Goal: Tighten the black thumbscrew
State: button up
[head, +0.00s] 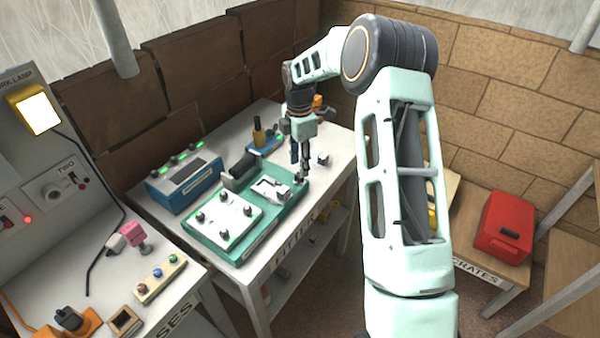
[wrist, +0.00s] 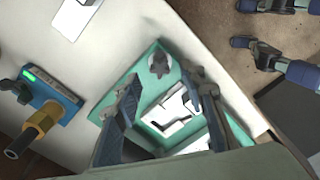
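A teal fixture (head: 258,238) lies on the white table labelled FITTER. A dark thumbscrew (head: 299,180) stands at its far right corner; in the wrist view this lobed knob (wrist: 160,63) looks dark grey. My gripper (head: 303,174) points down over that corner. In the wrist view its two fingers (wrist: 160,78) are apart, with the knob showing between and just beyond the tips. Nothing is held; I cannot tell whether a finger touches the knob. A white plate (head: 227,218) on the fixture carries several other dark knobs at its corners.
A blue box with green lights (head: 185,185) stands at the back left of the table. A blue holder with a yellow-handled tool (head: 262,138) is behind the fixture. A red case (head: 503,228) sits on the right-hand bench.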

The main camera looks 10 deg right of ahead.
aim_at(299, 177)
jog(key=shift+f, duration=0.2)
jog(key=shift+f+b, duration=1.15)
jog(key=shift+f, duration=0.7)
grip_shut()
